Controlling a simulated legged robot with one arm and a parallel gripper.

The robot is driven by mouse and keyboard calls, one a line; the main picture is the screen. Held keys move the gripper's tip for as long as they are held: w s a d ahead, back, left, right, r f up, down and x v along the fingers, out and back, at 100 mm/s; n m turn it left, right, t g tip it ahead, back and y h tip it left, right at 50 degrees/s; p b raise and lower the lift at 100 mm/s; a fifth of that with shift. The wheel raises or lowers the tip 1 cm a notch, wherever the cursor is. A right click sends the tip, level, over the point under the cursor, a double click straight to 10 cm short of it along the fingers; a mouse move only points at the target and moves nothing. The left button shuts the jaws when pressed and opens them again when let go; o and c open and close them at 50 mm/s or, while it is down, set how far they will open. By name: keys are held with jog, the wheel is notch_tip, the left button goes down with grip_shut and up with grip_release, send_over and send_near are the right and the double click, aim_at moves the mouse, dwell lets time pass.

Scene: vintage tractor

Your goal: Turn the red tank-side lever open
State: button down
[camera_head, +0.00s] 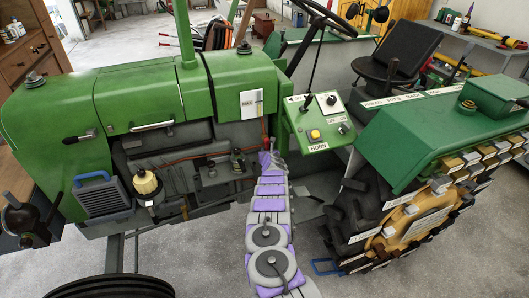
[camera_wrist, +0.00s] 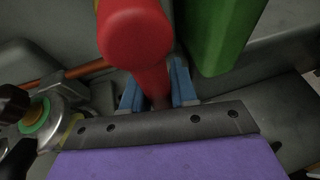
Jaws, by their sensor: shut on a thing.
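The red lever (camera_wrist: 138,38) stands large in the wrist view, with a rounded knob toward the camera and a narrower stem below it. My gripper (camera_wrist: 157,88) has a blue finger on each side of the stem and is shut on it. The knob hides part of the stem, and the lever's pivot cannot be seen. In the head view, my purple and grey arm reaches up to the side of the green tractor (camera_head: 140,95), left of the horn panel. The gripper's fingers are too small to make out there.
A green part (camera_wrist: 215,35) is close to the right of the lever in the wrist view. A metal fitting with a green ring (camera_wrist: 36,116) is at the left. The horn panel (camera_head: 318,122) and steering wheel (camera_head: 325,14) are near my arm in the head view.

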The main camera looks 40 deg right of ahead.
jog(key=shift+w+r, duration=0.25)
jog(key=shift+r, duration=0.2)
jog(key=c, duration=1.2)
grip_release()
jog(key=shift+o, duration=1.1)
jog(key=shift+d+f, duration=0.15)
jog(key=shift+f, duration=0.1)
jog(key=shift+s, duration=0.15)
jog(key=shift+s+a+r+p, duration=0.3)
jog(key=shift+s+a+p, duration=0.1)
jog(key=shift+s+a, duration=0.1)
jog(key=p+v, duration=1.1)
jog(key=v, duration=0.4)
jog(key=shift+s, duration=0.4)
